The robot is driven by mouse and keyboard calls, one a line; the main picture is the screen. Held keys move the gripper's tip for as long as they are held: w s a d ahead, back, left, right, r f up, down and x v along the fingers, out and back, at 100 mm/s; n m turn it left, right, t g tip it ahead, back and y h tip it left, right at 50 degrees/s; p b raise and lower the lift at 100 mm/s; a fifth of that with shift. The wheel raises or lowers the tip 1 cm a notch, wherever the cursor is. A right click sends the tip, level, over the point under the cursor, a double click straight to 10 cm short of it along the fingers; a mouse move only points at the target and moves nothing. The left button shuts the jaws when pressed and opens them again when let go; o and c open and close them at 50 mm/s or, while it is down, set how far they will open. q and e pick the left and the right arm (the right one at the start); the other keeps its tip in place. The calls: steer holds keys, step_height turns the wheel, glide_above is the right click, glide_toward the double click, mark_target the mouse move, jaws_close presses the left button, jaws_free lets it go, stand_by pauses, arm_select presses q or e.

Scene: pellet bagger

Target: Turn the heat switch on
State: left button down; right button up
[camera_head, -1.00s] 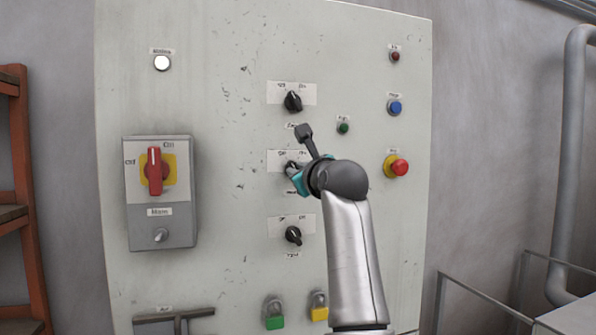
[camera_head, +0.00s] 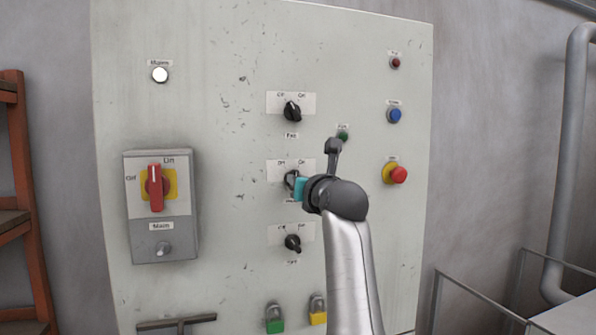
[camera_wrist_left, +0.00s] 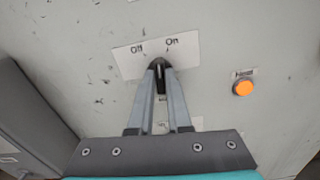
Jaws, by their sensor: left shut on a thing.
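The middle switch (camera_head: 290,181), a dark knob on a white Off/On plate, is on the grey panel; the label under it is mostly hidden. My left gripper (camera_head: 294,183) is on this knob, with its wrist covering the panel to the right. In the left wrist view the fingers of my gripper (camera_wrist_left: 160,68) close on the dark knob (camera_wrist_left: 159,65) below the plate (camera_wrist_left: 180,56), whose "Off" is at left and "On" at right. The knob lines up with the fingers, roughly between the words or a little toward On. My right gripper is out of view.
A dark switch sits above (camera_head: 292,111) and another below (camera_head: 293,243). A red main switch (camera_head: 155,188) is at left. A green button (camera_head: 343,137), blue button (camera_head: 394,115) and red stop button (camera_head: 397,174) are at right. An orange lamp (camera_wrist_left: 243,88) looks bright.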

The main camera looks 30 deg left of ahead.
arm_select(q)
steer(key=shift+m+p, duration=2.3)
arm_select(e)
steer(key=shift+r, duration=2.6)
arm_select(q)
steer(key=shift+w+f, duration=0.1)
steer(key=c, duration=0.9)
jaws_free()
steer(key=shift+o, duration=0.2)
steer(key=shift+d, duration=0.1)
